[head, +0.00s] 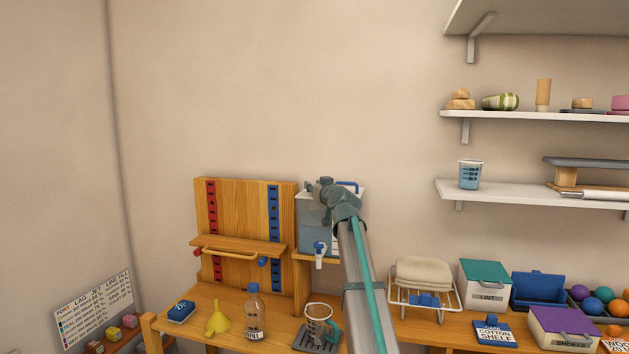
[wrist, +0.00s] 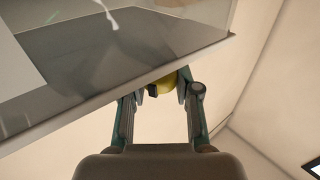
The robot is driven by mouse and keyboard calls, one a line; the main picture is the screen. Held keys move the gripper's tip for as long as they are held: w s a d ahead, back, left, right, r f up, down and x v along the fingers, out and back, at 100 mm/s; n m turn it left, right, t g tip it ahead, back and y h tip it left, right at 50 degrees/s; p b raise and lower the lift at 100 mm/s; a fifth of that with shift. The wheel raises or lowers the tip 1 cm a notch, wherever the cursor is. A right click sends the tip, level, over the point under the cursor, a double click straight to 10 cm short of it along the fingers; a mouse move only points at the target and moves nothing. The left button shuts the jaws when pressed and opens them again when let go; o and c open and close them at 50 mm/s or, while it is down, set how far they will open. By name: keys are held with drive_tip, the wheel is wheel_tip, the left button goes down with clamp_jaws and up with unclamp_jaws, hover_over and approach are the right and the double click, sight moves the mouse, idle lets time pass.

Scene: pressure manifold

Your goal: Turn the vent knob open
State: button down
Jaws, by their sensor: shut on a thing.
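The vent knob shows in the wrist view as a small yellow rounded piece (wrist: 167,84) at the edge of a clear tank (wrist: 110,75). My gripper (wrist: 165,90) is shut on it, with one finger on each side. Most of the knob is hidden by the fingers and the tank's edge, so I cannot tell its angle. In the head view the tank (head: 312,237) holds bluish liquid and has a blue-and-white tap (head: 319,255) low on its front. My gripper (head: 317,190) is at the tank's top; the knob is hidden there.
The tank stands on a raised wooden stand beside a wooden pegboard (head: 240,215). A wire rack (head: 424,300) stands to the right. The wall above is clear.

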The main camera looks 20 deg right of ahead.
drive_tip(key=shift+r+m+h+p, duration=0.25)
drive_tip(key=shift+m+h+p, duration=1.15)
drive_tip(key=shift+p, duration=2.45)
drive_tip(key=shift+f+g+h+p, duration=0.25)
drive_tip(key=shift+g+h+p, duration=0.15)
drive_tip(key=shift+h+p, duration=0.7)
drive_tip(key=c, duration=0.8)
unclamp_jaws()
drive_tip(key=shift+c, duration=0.2)
drive_tip(key=v, duration=1.2)
drive_tip(key=shift+o, duration=0.2)
